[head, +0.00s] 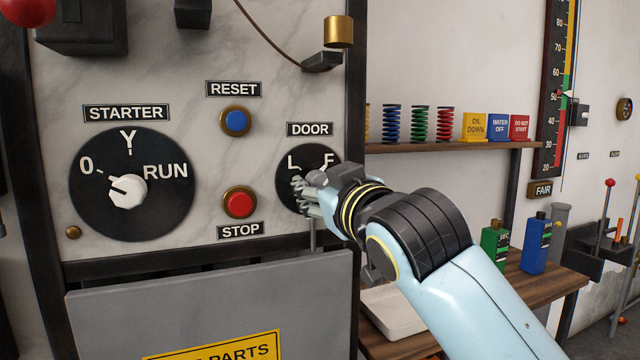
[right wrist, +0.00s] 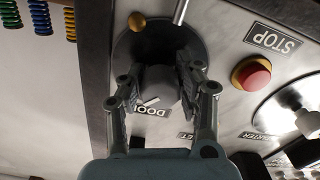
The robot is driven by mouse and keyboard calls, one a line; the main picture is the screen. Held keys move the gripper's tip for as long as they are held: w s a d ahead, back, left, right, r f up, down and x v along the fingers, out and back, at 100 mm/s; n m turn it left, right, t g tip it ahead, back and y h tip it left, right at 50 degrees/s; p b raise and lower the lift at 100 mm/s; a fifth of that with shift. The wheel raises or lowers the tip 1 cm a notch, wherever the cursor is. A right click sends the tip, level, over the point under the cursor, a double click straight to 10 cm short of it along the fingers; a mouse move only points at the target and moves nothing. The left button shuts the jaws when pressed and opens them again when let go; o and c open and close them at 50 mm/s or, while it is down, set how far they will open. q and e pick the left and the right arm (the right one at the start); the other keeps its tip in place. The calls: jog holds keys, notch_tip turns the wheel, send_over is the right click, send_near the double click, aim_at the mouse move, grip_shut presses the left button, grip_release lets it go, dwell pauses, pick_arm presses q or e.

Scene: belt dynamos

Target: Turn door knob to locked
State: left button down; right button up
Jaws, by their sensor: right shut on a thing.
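The DOOR dial (head: 288,164) is a black disc on the marble panel, marked L at upper left and F at upper right. My right gripper (head: 308,191) reaches it from the right and covers its knob in the head view. In the right wrist view, which is upside down, the grey door knob (right wrist: 158,85) sits between the two fingers of the right gripper (right wrist: 163,82), which is shut on it. I cannot tell which letter the knob points to. My left gripper is out of view.
The STOP button (head: 239,204), the RESET button (head: 235,121) and the STARTER switch (head: 128,190) are left of the dial. A thin metal rod (head: 312,236) hangs below it. A shelf (head: 450,146) with springs and blocks is at right. A grey cover (head: 200,300) stands below.

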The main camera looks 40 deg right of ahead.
jog(key=shift+r+n+p, duration=0.15)
jog(key=shift+n+p, duration=0.45)
jog(key=shift+p, duration=0.1)
jog(key=n+p, duration=0.8)
jog(key=shift+d+r, duration=0.15)
jog(key=n+p, duration=0.3)
jog(key=n, duration=0.1)
jog(key=shift+p, duration=0.35)
jog(key=shift+n+p, duration=1.05)
jog(key=shift+n, duration=1.05)
jog(key=o, duration=1.2)
jog(key=shift+c, duration=0.2)
